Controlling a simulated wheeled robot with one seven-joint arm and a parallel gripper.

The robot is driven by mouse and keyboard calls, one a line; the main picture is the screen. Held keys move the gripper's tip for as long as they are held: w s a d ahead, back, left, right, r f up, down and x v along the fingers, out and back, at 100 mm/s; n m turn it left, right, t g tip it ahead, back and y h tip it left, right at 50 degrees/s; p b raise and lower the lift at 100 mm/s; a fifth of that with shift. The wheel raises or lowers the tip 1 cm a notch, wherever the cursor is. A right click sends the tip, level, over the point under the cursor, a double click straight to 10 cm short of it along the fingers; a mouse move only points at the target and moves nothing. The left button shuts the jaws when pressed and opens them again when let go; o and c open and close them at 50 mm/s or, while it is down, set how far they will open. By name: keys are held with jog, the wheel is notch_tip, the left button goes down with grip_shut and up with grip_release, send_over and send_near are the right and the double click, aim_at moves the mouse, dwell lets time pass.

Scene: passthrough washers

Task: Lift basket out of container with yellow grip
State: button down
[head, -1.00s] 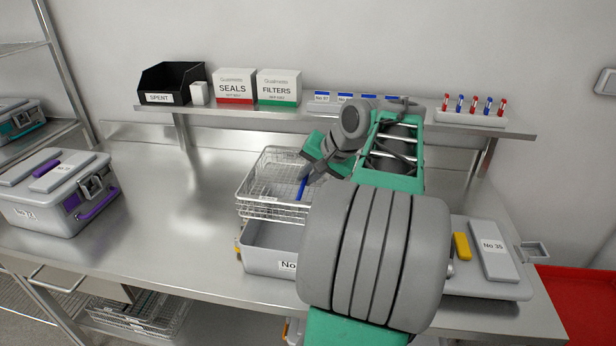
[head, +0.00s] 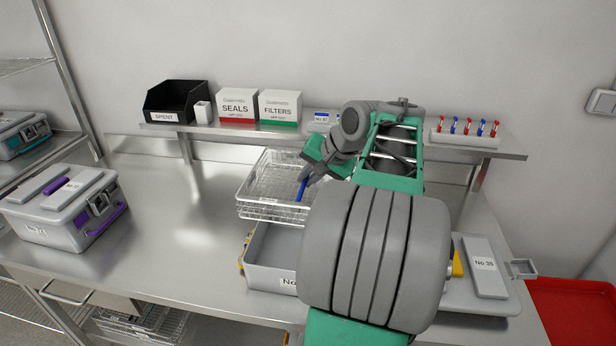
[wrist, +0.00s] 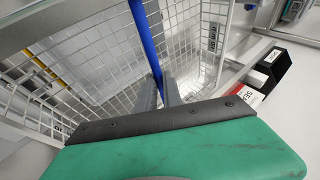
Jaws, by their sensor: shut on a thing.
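The wire basket (head: 262,187) hangs above the open grey container (head: 268,279), with a gap showing between the basket's underside and the container's rim. A yellow part shows at the container's left side. My gripper (wrist: 160,92) is shut on the basket's blue handle bar (wrist: 144,40), which also shows in the head view (head: 302,188). The basket mesh fills much of the wrist view (wrist: 90,65). My arm hides the right part of the basket and container in the head view.
A grey lid with a yellow grip (head: 458,263) lies right of my arm. A closed container with purple grips (head: 65,210) stands at left. A shelf (head: 220,132) with boxes runs behind. The steel bench (head: 180,225) is clear left of the basket.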

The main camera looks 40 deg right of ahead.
aim_at(308, 194)
notch_tip(308, 194, up, 6)
jog(key=p, duration=0.5)
dwell(0.4)
